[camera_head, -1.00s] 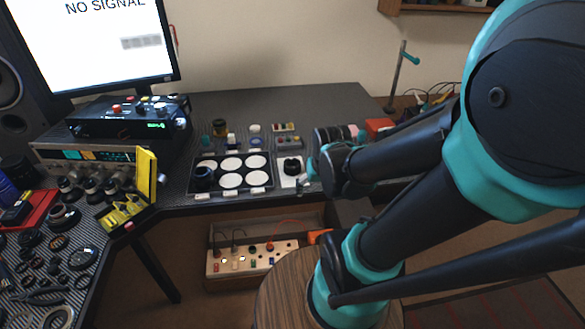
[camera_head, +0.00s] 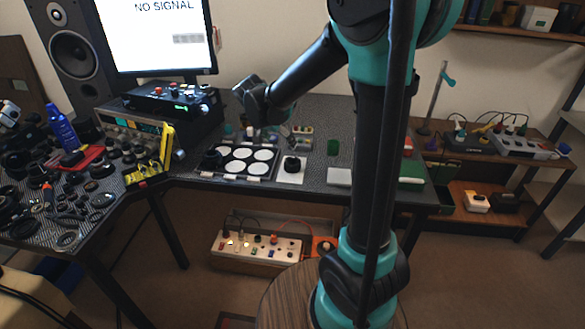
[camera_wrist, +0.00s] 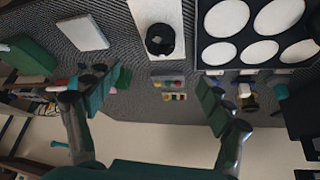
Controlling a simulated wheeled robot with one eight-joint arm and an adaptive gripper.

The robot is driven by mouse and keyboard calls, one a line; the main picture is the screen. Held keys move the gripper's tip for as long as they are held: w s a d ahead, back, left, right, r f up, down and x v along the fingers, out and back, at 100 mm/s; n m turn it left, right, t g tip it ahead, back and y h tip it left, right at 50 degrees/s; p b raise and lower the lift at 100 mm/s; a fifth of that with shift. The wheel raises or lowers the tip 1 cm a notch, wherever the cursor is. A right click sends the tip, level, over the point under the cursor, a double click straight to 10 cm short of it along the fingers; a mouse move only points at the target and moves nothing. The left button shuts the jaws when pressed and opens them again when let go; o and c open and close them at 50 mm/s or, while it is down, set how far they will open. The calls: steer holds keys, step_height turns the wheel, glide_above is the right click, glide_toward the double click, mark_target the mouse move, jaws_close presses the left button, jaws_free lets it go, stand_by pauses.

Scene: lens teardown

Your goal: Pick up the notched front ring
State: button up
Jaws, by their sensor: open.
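A dark round ring-like part (camera_head: 292,164) stands on a white mat (camera_head: 291,178) at the table's front edge. Another dark round part (camera_head: 212,159) is at the left end of the black tray with white discs (camera_head: 228,174). I cannot tell which one is the notched front ring. My gripper (camera_wrist: 160,84) is open and empty, its two fingers wide apart. It is above the table, with the mat and ring beyond the fingertips in the wrist view.
Small coloured pieces (camera_wrist: 172,90) lie behind the mat. A white block (camera_head: 339,177) and a green box (camera_head: 411,170) are to the right. A monitor (camera_head: 157,36) and electronics (camera_head: 160,99) stand at the back left. Many lens parts crowd the left table.

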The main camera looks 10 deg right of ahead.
mark_target(292, 161)
steer(key=x, duration=1.6)
steer(key=shift+w+d+f, duration=0.1)
steer(key=shift+w+f, duration=0.05)
steer(key=shift+f, duration=0.15)
steer(key=c, duration=1.2)
steer(key=shift+r, duration=0.15)
